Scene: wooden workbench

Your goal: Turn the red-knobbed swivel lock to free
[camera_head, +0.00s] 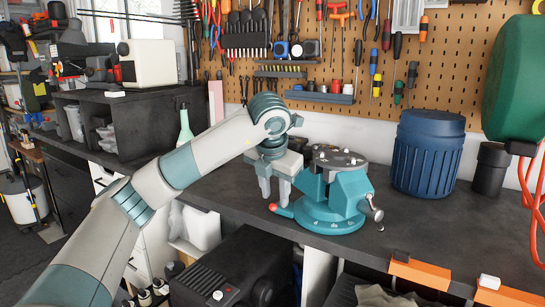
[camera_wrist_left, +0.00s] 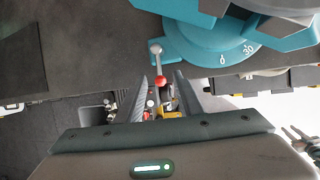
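The teal vise (camera_head: 335,205) stands on the dark bench top, its round swivel base also showing in the wrist view (camera_wrist_left: 215,45) with scale marks. A short grey lever (camera_wrist_left: 157,60) sticks out from the base and ends in a red knob (camera_wrist_left: 161,82). The red knob also shows in the head view (camera_head: 273,207), partly hidden by the fingers. My left gripper (camera_head: 275,200) points down beside the vise base. It is open in the wrist view (camera_wrist_left: 163,92), with one finger on each side of the knob. Contact cannot be told. My right gripper is not in view.
A blue ribbed bin (camera_head: 428,152) and a dark cup (camera_head: 490,168) stand right of the vise. Orange clamps (camera_head: 428,273) sit at the bench's front edge. A green bottle (camera_head: 185,125) stands behind my left arm. A pegboard with tools (camera_head: 340,70) is behind.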

